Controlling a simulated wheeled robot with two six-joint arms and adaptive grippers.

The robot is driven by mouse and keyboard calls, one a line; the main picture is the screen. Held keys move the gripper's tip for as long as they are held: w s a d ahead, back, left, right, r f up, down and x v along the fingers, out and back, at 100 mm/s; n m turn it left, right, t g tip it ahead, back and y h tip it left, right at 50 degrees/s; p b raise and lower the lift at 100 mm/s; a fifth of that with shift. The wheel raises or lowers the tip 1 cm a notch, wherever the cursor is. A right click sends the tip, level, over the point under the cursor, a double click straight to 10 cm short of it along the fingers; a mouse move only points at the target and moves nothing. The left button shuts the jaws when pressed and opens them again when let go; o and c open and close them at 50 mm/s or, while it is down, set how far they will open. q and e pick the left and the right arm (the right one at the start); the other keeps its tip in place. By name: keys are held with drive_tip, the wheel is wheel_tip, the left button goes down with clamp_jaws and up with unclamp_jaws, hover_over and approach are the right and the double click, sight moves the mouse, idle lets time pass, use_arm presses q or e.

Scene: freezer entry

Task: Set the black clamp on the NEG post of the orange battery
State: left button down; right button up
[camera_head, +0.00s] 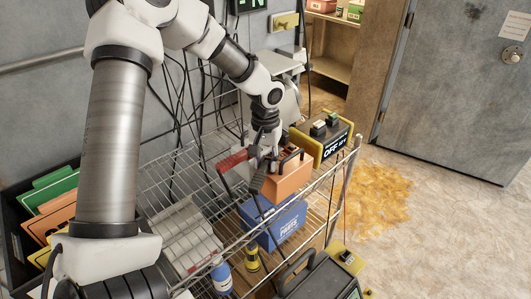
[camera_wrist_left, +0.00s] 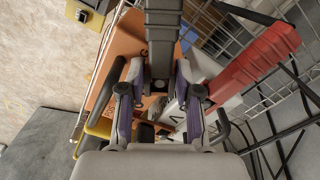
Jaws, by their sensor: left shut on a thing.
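The orange battery (camera_head: 288,181) sits in the wire cart, above a blue box. It also shows in the left wrist view (camera_wrist_left: 126,44). My left gripper (camera_head: 264,153) is over the battery's left end, pointing down. It is shut on the black clamp (camera_wrist_left: 163,40), which lies between the two fingers in the left wrist view. The black clamp (camera_head: 259,178) hangs beside the battery's near left side in the head view. The red clamp (camera_head: 234,160) is just left of the gripper. I cannot make out the NEG post or whether the black clamp touches it. My right gripper is not in view.
Black cables hang along the back wall. A yellowish patch (camera_head: 382,195) covers floor before the grey door (camera_head: 450,90).

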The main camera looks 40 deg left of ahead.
sight(265, 163)
use_arm(q)
drive_tip(key=shift+f, duration=0.15)
drive_tip(key=c, duration=0.7)
unclamp_jaws()
drive_tip(key=shift+a, duration=0.1)
wheel_tip(265, 163, up, 12)
